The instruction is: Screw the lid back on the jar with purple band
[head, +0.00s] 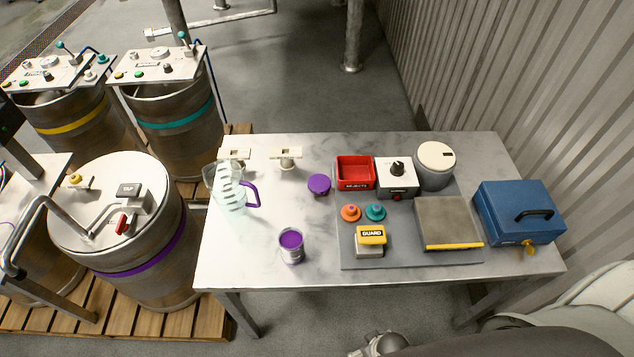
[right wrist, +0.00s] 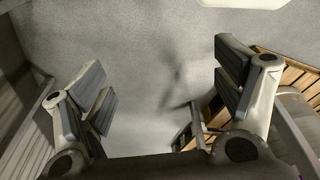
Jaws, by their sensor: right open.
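A small jar (head: 292,247) stands upright on the table, left of the grey mat. Its wall is pale and its top shows purple; I cannot tell whether that is its contents or a cover. A round purple lid (head: 319,184) sits on the table behind the jar, a little to the right and apart from it. My right gripper (right wrist: 165,85) is open and empty in the right wrist view, with floor between its fingers. In the head view, part of my right arm shows low at the front edge, clear of the table. My left gripper is not in view.
A clear jug (head: 226,188) with a purple handle stands left of the jar. The grey mat (head: 400,262) holds a red bin (head: 355,172), a yellow guard block (head: 370,240) and other parts. A blue case (head: 519,211) is at right. The table's front left is clear.

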